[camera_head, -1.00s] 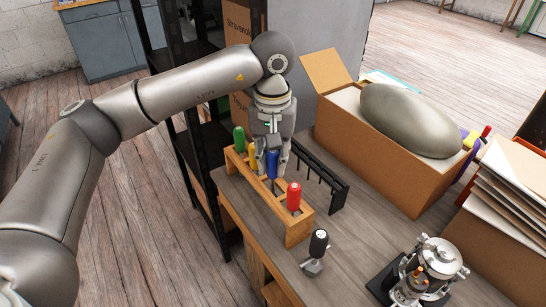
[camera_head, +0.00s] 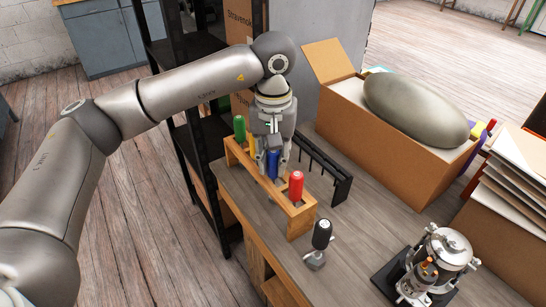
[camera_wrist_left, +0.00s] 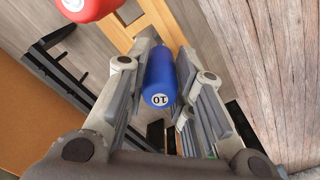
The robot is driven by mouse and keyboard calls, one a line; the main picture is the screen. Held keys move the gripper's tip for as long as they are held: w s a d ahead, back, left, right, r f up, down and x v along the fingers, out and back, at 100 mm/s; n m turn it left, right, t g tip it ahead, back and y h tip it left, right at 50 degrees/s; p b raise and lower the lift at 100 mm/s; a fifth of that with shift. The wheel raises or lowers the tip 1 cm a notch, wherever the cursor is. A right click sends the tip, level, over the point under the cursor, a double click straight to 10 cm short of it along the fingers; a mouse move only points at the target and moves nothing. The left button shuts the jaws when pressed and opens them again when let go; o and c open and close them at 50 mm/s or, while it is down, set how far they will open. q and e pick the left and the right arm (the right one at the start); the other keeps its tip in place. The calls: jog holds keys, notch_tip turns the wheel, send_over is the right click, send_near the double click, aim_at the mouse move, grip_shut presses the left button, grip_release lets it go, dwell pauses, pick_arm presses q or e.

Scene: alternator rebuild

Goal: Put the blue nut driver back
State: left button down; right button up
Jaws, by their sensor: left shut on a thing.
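My left gripper (camera_head: 271,158) comes down from above and is shut on this handle. The driver's lower end is hidden, so I cannot tell how deep it sits in its slot. My right gripper is not in view.
A black slotted rack (camera_head: 342,188) is just behind. A cardboard box (camera_head: 390,140) holds a large grey rounded object.

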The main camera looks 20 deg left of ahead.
pick_arm(q)
jog(key=c, duration=1.2)
grip_release()
jog(key=shift+o, duration=0.2)
jog(key=shift+r, duration=0.1)
notch_tip(320, 180, up, 7)
jog(key=shift+r, duration=0.15)
notch_tip(320, 180, up, 4)
jog(key=p, duration=0.3)
jog(key=shift+r, duration=0.25)
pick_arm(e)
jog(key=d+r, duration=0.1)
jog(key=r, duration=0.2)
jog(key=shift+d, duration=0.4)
pick_arm(q)
jog(key=shift+f, duration=0.1)
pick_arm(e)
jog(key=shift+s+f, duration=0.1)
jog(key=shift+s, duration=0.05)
